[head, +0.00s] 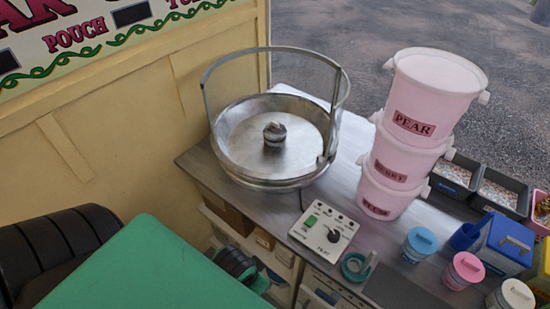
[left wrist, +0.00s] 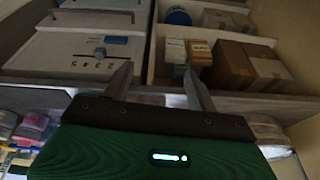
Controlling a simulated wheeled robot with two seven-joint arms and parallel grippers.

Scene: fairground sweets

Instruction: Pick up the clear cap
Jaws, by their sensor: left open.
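I cannot make out a clear cap in either view. A round metal bowl machine (head: 230,165) with a knobbed centre piece (head: 275,132) and an upright curved band stands on the counter in the head view. My right gripper is in neither view.
Stacked pink buckets (head: 420,95) stand on the metal counter (head: 340,190) behind a control box (head: 324,231). A roll of green tape (head: 355,267) lies nearby. Cardboard boxes (left wrist: 228,65) and white cases (left wrist: 75,52) fill the shelves. A cream wall (head: 130,100) is at left.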

